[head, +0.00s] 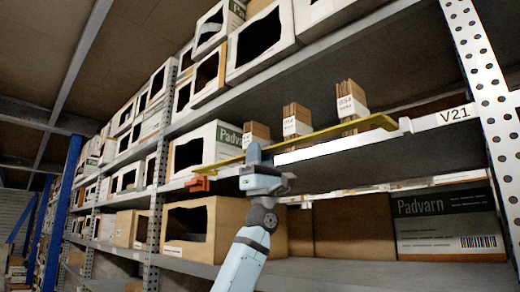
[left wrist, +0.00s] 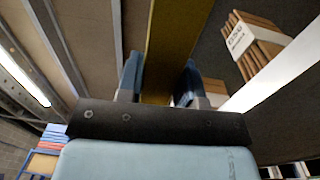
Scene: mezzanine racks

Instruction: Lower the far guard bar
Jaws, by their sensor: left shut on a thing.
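One yellow guard bar (head: 330,133) shows in the head view, in front of a rack shelf. It slants slightly up to the right; its left end is by an orange-red bracket (head: 198,184) and its right end is by the shelf's white front edge. My left gripper (head: 254,154) comes from below and is shut on the bar, left of its middle. In the left wrist view the bar (left wrist: 168,45) runs between the two blue fingers of the gripper (left wrist: 160,80). My right gripper is not in view.
Bundles of folded cardboard (head: 349,101) stand on the shelf behind the bar. A perforated upright (head: 487,90) with a V21 label (head: 454,115) beside it stands at the right. A Padvarn box (head: 448,222) and open boxes sit on the lower shelf.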

